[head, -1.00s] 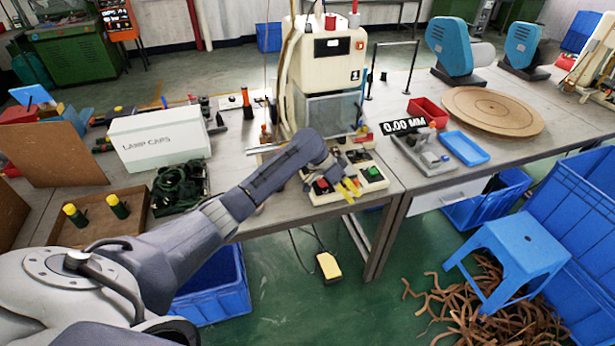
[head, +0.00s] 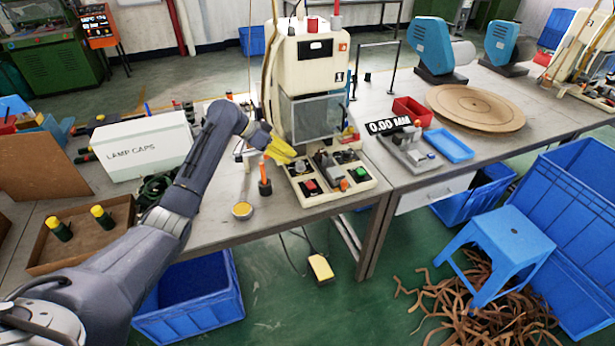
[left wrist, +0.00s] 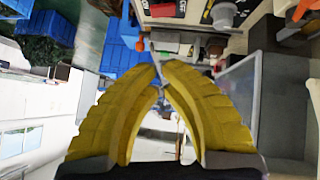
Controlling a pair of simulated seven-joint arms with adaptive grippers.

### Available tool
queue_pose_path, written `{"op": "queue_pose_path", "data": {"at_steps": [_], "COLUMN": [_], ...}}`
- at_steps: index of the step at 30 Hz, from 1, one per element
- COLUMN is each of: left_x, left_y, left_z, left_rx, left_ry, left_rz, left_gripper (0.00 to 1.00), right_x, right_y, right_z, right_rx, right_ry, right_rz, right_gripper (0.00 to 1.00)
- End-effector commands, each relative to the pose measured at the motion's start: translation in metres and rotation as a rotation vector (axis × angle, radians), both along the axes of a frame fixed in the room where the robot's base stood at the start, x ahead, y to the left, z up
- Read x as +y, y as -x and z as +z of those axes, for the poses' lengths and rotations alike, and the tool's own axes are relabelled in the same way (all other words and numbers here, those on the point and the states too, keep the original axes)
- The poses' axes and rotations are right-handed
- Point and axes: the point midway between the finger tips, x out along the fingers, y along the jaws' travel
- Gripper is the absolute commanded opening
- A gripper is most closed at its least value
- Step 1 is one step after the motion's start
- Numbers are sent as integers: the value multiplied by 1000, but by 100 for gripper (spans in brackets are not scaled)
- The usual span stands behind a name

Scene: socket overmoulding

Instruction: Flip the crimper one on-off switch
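Crimper one, a cream machine (head: 310,55) marked with a 1, stands at the back of the near bench. Its low cream control box (head: 340,187) is in front, with a red button (head: 310,186), a green button (head: 361,173) and dark parts between them. I cannot make out which part is the on-off switch. My left gripper (head: 291,155), with yellow fingers, is above the box's back left corner, left of the clear guard. In the left wrist view its fingertips (left wrist: 158,69) come together with nothing visible held. My right gripper is not in view.
An orange-handled tool (head: 265,177) stands upright on the bench left of the box, near a round yellow-topped tin (head: 243,210). A white lamp caps box (head: 146,146) is further left. A caliper stand (head: 408,152) and blue tray (head: 449,145) are to the right.

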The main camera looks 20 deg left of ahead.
Motion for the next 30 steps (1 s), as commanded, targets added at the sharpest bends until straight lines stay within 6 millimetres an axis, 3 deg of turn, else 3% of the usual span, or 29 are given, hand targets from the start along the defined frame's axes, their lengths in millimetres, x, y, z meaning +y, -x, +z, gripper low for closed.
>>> {"op": "queue_pose_path", "data": {"at_steps": [7, 21, 30], "left_x": [-14, -66, -69], "left_y": [-6, -32, -27], "left_z": [-14, -70, -100], "left_rx": [1, 3, 1], "left_ry": [4, 3, 1], "left_rz": [-1, 0, 1], "left_gripper": [0, 0, 0], "right_x": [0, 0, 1], "right_y": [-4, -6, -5], "right_z": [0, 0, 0], "right_rx": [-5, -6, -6], "right_ry": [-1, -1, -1], "right_rz": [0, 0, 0], "right_gripper": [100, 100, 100]}}
